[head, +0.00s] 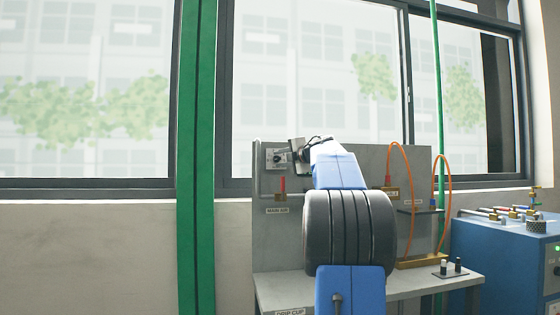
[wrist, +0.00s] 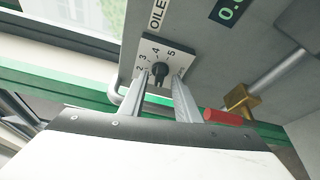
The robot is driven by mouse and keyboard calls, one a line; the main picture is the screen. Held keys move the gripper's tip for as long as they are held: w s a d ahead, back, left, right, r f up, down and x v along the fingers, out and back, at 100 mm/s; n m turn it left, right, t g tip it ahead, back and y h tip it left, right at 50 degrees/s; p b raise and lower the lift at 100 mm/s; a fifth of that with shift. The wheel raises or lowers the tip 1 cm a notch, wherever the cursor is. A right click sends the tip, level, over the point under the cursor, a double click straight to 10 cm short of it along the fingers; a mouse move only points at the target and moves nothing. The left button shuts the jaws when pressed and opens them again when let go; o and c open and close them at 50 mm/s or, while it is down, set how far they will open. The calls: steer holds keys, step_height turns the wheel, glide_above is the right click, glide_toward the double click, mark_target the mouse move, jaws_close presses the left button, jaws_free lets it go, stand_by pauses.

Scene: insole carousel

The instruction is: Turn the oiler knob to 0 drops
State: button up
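The oiler knob (wrist: 160,69) is a small black knob on a white dial plate (wrist: 150,53) with the numbers 2 to 5 readable in the wrist view. The rest of the scale is hidden or unreadable, and I cannot tell the knob's setting. My gripper (wrist: 163,75) is open, with one finger on each side of the knob and a visible gap to it. In the head view the dial plate (head: 277,159) is on the upper left of the grey panel, with my gripper (head: 296,154) just right of it, partly hiding the knob.
A red handle (wrist: 228,117) on a brass valve (wrist: 240,100) sits right of the fingers in the wrist view. A lit display (wrist: 229,10) is above. In the head view, orange hoses (head: 408,190) loop over the panel (head: 340,150). A blue cabinet (head: 495,255) stands at right.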

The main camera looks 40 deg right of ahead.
steer(key=s+a+r, duration=0.1)
steer(key=s+a, duration=0.1)
steer(key=s, duration=1.4)
steer(key=shift+s+a, duration=0.35)
steer(key=shift+a, duration=0.05)
steer(key=shift+r, duration=0.1)
steer(key=w+a+r+m+t+h, duration=0.25)
steer(key=a+m, duration=0.25)
steer(key=a, duration=0.3)
steer(key=a+f+m+g+h, duration=0.2)
steer(key=a+f+m+h, duration=0.2)
steer(key=a+f+m, duration=0.25)
steer(key=s+a+f+m+g+y, duration=0.1)
steer(key=s+a+f+m+g, duration=0.15)
steer(key=a+f, duration=0.45)
steer(key=s+a+f+m+g+y, duration=0.1)
steer(key=s+a+f+m+g, duration=0.15)
steer(key=f, duration=0.85)
steer(key=s+a+f+m+g+y, duration=0.15)
steer(key=s+a+f, duration=0.3)
steer(key=f, duration=0.55)
steer(key=s+a+f+g+y, duration=0.2)
steer(key=s+a+f+g, duration=0.1)
steer(key=s+a+f, duration=0.5)
steer(key=s+a+f+g+y, duration=0.3)
steer(key=s+a+f, duration=0.5)
steer(key=f, duration=0.5)
steer(key=shift+s+a+f+y, duration=0.15)
steer(key=shift+a+f+y, duration=0.2)
steer(key=shift+a, duration=0.25)
